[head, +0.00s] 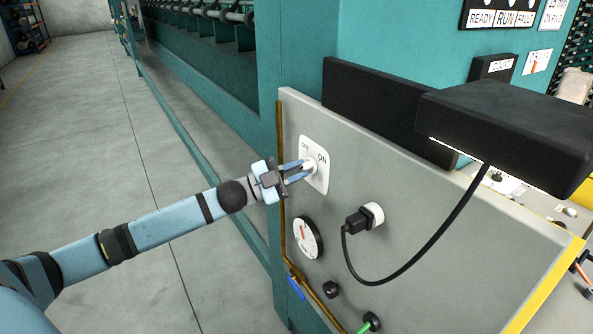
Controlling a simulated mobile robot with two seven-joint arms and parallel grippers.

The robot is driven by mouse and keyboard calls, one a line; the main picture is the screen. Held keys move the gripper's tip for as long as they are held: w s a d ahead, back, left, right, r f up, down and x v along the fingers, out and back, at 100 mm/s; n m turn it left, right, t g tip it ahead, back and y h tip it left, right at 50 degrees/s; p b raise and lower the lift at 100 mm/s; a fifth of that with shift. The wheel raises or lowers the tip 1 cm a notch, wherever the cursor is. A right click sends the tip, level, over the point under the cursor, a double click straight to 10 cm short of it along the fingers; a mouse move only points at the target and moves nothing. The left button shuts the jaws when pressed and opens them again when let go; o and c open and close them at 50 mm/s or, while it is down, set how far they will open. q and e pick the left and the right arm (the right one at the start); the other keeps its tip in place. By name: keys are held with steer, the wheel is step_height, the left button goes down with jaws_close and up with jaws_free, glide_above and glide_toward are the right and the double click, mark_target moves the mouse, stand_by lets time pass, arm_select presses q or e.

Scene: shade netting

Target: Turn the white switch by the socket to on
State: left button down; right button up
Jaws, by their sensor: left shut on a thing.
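The white switch (309,167) is a small knob on a white plate (321,182) fixed to the grey panel (400,215). The plate has "OFF" at its upper left and "ON" at its upper right. My left gripper (305,170) reaches in from the left and its blue fingers are shut on the knob. The fingers cover part of the knob, so I cannot tell its exact angle. The socket (374,213) is a round white fitting to the lower right of the switch, with a black plug (357,221) in it. My right gripper is not in view.
A black cable (410,271) loops from the plug up to a black lamp-like box (510,130) overhanging the panel. A round gauge (306,239) sits below the switch. A brass pipe (281,170) runs along the panel's left edge. Open grey floor (80,130) lies to the left.

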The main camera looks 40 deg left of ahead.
arm_select(q)
steer(key=c, duration=1.1)
jaws_free()
steer(key=shift+a+r, duration=0.1)
steer(key=shift+r, duration=0.15)
steer(key=shift+f, duration=0.1)
steer(key=shift+w+d+f, duration=0.1)
steer(key=shift+d, duration=0.1)
steer(key=b+v, duration=0.2)
steer(key=v, duration=1.1)
steer(key=shift+s+a+f, duration=0.1)
steer(key=shift+s+a, duration=0.15)
